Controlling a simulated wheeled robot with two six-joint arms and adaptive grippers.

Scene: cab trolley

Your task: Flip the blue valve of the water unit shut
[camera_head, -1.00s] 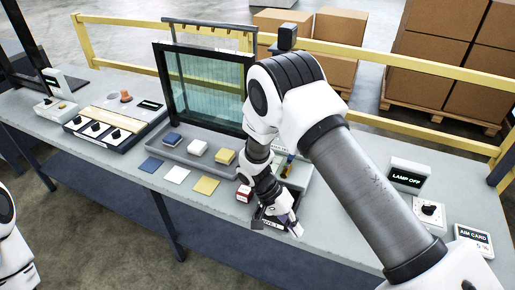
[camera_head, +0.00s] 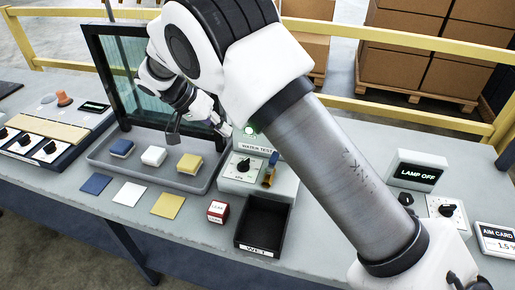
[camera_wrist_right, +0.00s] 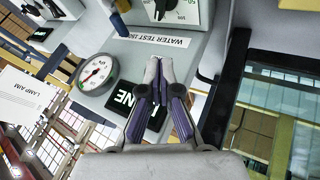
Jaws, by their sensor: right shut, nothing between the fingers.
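The water unit (camera_head: 284,186) is a grey box labelled WATER TEST, with a dial on its front. Its blue valve (camera_head: 273,159) is a small handle above a brass-coloured body on the box's right side; it stands roughly upright, slightly tilted. The valve also shows at the top of the right wrist view (camera_wrist_right: 118,24). My right gripper (camera_head: 224,129) is behind and left of the unit, apart from the valve. In the right wrist view its fingers (camera_wrist_right: 160,62) are shut and empty, near the WATER TEST label. My left gripper is out of view.
A round gauge (camera_wrist_right: 97,73) and a dark display (camera_wrist_right: 130,113) sit beside the unit's label. A black tray (camera_head: 262,245) and a red-white cube (camera_head: 217,211) stand in front. A grey tray (camera_head: 207,182) with blocks and a glass frame (camera_head: 96,60) are left.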

